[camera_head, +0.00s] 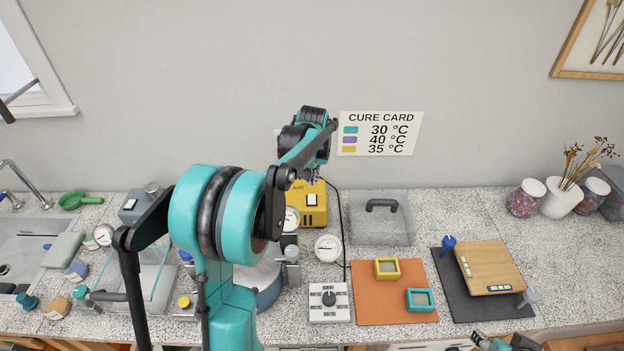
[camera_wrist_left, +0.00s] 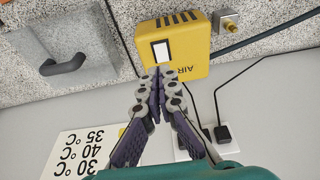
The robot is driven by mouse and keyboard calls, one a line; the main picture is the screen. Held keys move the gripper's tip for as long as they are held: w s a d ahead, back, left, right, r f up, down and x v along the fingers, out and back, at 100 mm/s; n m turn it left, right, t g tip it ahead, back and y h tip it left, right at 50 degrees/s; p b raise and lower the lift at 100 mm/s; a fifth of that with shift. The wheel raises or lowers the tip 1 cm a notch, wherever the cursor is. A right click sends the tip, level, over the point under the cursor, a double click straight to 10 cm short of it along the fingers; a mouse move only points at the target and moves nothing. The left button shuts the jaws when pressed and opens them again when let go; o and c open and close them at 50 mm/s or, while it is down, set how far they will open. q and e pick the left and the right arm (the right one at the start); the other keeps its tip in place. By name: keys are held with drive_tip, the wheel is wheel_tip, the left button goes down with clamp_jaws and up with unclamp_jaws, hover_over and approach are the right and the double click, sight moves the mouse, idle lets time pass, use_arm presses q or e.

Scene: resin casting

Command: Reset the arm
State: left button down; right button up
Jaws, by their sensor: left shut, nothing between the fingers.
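My left arm rises through the middle of the head view, and its gripper (camera_head: 314,177) hangs in front of the wall, just above the yellow AIR box (camera_head: 306,205). In the left wrist view the gripper (camera_wrist_left: 159,90) has its fingertips together with nothing between them. The yellow AIR box (camera_wrist_left: 193,62) with its white switch lies beyond the tips; whether they touch it I cannot tell. A small part of my right arm and gripper (camera_head: 505,345) shows at the bottom edge of the head view, mostly cut off.
The cure card (camera_head: 380,133) is on the wall. A lidded clear box (camera_head: 381,232) stands behind an orange mat (camera_head: 370,308) with yellow and teal frames. A dial box (camera_head: 329,312) is left of the mat. A wooden board (camera_head: 490,262) lies on a dark mat at right.

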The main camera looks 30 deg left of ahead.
idle(0.4)
use_arm(q)
drive_tip(key=s+d+m+t+b, duration=0.25)
drive_tip(key=s+d+b, duration=0.45)
drive_tip(key=s+d, duration=0.45)
drive_tip(key=s+d+f+m+t+b, duration=0.1)
drive_tip(key=s+d+f+m+b, duration=0.1)
drive_tip(key=s+f, duration=0.3)
drive_tip(key=s+d+f+m+t+h+b, duration=0.1)
drive_tip(key=s+d+f+b, duration=0.3)
drive_tip(key=s, duration=0.4)
drive_tip(key=shift+s+d+f+m, duration=0.2)
drive_tip(key=shift+d+f+m, duration=0.15)
drive_tip(key=shift+d+f, duration=0.35)
